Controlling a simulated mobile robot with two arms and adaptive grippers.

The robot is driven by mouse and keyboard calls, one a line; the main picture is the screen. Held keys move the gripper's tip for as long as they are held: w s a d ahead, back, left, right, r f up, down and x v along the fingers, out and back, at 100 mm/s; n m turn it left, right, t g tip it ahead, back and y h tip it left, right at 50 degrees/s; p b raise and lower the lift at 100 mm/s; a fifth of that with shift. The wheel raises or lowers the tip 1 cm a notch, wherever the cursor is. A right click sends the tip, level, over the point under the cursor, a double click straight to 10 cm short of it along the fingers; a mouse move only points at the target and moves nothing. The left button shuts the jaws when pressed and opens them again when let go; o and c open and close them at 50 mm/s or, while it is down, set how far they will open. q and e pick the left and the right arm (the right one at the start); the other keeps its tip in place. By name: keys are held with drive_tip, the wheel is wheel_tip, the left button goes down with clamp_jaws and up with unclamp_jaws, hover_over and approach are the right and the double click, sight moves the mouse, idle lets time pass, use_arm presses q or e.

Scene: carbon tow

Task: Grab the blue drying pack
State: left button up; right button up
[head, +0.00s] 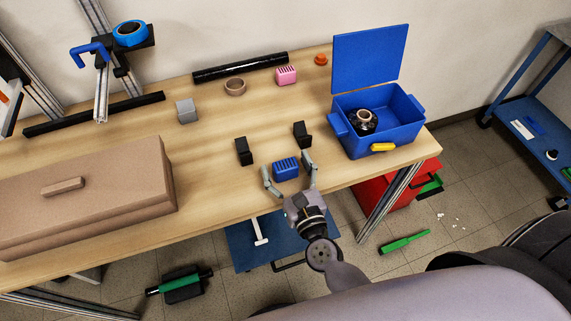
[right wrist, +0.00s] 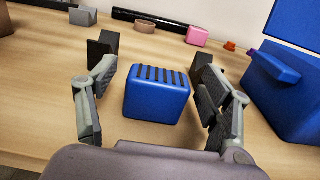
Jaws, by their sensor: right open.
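The blue drying pack (head: 285,168) is a small blue block with dark slots on top. It stands on the wooden table near its front edge. My right gripper (head: 288,168) is open, with its fingers spread on both sides of the pack. In the right wrist view the pack (right wrist: 157,93) sits between the two fingers (right wrist: 160,95), with a visible gap on each side, so it is not gripped. My left gripper does not show in either view.
Two black blocks (head: 243,151) (head: 302,134) stand just behind the pack. An open blue box (head: 384,116) stands to the right, holding a dark spool. A brown case (head: 85,196) fills the left. A pink block (head: 286,75) and a black tube (head: 240,67) lie behind.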

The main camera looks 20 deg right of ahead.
drive_tip(key=shift+w, duration=0.45)
drive_tip(key=shift+s, duration=0.1)
drive_tip(key=c, duration=1.3)
